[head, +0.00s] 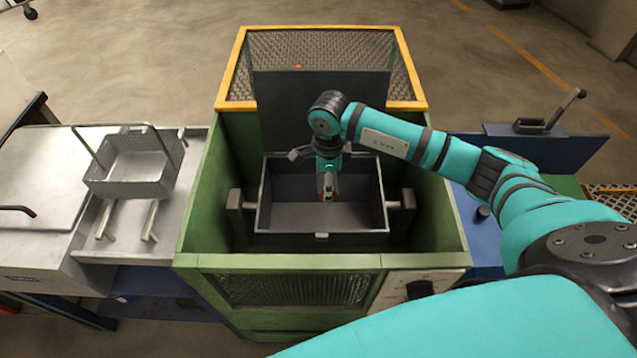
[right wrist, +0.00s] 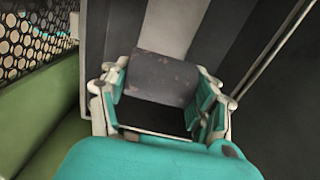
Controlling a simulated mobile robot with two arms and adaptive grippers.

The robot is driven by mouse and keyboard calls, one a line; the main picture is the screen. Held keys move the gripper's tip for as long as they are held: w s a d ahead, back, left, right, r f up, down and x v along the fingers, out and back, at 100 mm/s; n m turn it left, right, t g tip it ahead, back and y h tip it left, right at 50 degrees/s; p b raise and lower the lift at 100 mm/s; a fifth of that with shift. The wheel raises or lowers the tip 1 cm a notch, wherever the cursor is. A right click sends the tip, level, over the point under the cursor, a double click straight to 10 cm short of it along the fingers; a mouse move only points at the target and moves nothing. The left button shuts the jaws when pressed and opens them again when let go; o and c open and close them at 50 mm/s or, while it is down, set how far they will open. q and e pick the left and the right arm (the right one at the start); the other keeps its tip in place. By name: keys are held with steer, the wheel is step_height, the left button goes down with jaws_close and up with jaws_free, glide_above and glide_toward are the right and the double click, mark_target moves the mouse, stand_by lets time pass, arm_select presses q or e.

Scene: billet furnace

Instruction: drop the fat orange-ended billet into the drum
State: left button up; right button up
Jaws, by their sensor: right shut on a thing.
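The drum (head: 321,218) is an open-topped dark grey box on side pivots inside a green housing. My right arm reaches in from the right, and my right gripper (head: 328,185) points down over the drum's open mouth. It is shut on the billet (right wrist: 160,78), a thick, dark, rust-marked piece lying between the two fingers in the right wrist view. The exact height above the drum floor is hard to tell. My left gripper is not in view.
The green housing (head: 205,205) has walls around the drum, and a dark raised panel (head: 320,95) stands behind it. A yellow-framed mesh guard (head: 411,70) is at the back. A metal basket (head: 130,180) stands on the left bench. A blue table (head: 480,235) is at right.

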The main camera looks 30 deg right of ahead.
step_height(320, 180, down, 2)
steer(key=shift+w+f+b, duration=0.1)
steer(key=shift+b, duration=0.35)
steer(key=shift+f, duration=0.4)
steer(key=o, duration=1.8)
steer(key=shift+s+f, duration=0.15)
steer(key=shift+s, duration=0.05)
step_height(320, 180, up, 12)
steer(key=shift+w+r, duration=0.1)
steer(key=shift+r, duration=0.05)
